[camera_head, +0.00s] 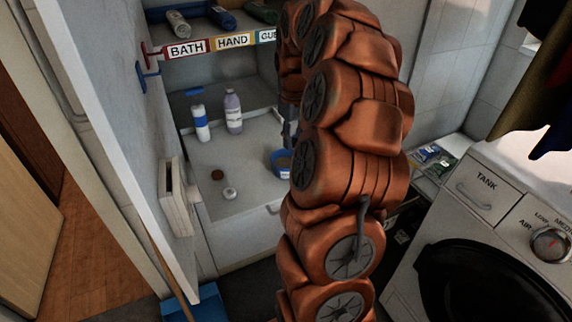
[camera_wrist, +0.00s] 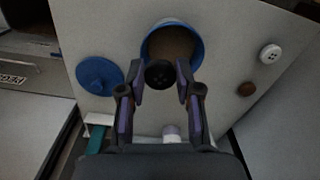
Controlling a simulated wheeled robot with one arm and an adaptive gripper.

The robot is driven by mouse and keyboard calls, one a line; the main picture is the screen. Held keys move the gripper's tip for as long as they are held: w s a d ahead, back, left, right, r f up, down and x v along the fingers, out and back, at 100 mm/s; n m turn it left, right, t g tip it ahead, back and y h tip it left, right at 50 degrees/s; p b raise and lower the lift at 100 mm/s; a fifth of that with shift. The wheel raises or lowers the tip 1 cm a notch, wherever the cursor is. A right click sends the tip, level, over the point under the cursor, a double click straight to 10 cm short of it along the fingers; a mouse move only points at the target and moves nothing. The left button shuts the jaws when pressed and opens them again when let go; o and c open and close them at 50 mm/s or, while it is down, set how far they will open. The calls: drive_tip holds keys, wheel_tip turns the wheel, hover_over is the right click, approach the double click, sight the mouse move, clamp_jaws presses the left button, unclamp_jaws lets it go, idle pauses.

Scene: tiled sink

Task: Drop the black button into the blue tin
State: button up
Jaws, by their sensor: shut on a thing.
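The black button (camera_wrist: 159,73) is between the fingertips of my gripper (camera_wrist: 160,82) in the wrist view, and the gripper is shut on it. The blue tin (camera_wrist: 198,54) is open, with a brownish inside. In the wrist view the button overlaps the tin's near rim; I cannot tell its height above the tin. In the head view the blue tin (camera_head: 274,168) stands on the pale surface, partly covered by my arm. My arm hides the fingertips and the black button there.
A white button (camera_wrist: 270,53) and a brown button (camera_wrist: 246,89) lie right of the tin in the wrist view. A round blue lid (camera_wrist: 99,76) lies left of it. In the head view a blue-and-white bottle (camera_head: 201,125) and a lilac bottle (camera_head: 233,114) stand behind the buttons.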

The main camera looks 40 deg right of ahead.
drive_tip(key=shift+f+b, duration=0.3)
drive_tip(key=shift+f, duration=1.7)
drive_tip(key=o, duration=0.9)
drive_tip(key=shift+c, duration=0.2)
drive_tip(key=shift+r, duration=0.15)
wheel_tip(320, 180, up, 11)
drive_tip(key=shift+r, duration=0.35)
